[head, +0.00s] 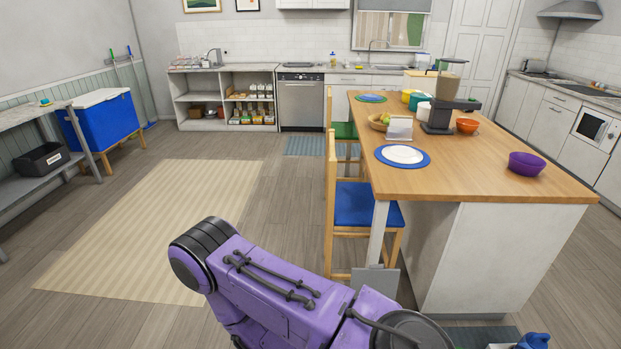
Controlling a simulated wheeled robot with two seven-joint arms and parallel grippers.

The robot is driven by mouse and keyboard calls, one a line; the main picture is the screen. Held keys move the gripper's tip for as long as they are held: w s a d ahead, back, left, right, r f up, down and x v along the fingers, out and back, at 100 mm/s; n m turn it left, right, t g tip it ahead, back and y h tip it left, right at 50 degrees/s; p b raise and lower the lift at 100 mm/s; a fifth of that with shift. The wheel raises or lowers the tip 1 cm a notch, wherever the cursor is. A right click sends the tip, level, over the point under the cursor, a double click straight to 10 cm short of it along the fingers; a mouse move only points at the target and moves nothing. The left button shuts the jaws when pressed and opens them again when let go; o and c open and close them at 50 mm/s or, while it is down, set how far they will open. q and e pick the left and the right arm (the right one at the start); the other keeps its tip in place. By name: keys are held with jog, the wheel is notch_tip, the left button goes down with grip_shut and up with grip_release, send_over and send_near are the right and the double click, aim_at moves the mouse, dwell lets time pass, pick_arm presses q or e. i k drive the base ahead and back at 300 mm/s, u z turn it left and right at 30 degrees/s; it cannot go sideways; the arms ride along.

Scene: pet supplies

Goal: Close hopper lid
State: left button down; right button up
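A food dispenser with a dark base and a see-through hopper (449,84) holding brown contents stands on the wooden island top, towards its far side. A dark piece juts out to the right of the hopper. A dark, flat top shows at the hopper's upper end, but it is too small to tell whether this is the lid or how it sits. A purple link of one of my arms fills the bottom middle, well short of the island. Neither of my grippers shows.
The wooden island (480,180) also bears a purple bowl (527,164), an orange bowl (467,126), a white plate (402,154) on a blue mat and a white card (399,128). A chair with a blue seat (362,204) stands at its left side. The floor by the beige rug (150,230) is clear.

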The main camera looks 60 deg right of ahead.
aim_at(384, 281)
jog(key=u, duration=0.2)
jog(key=i, duration=3.35)
jog(key=z, duration=2.9)
jog(key=i, duration=4.05)
jog(key=z, duration=1.95)
jog(key=i, duration=0.35)
jog(key=z, duration=0.1)
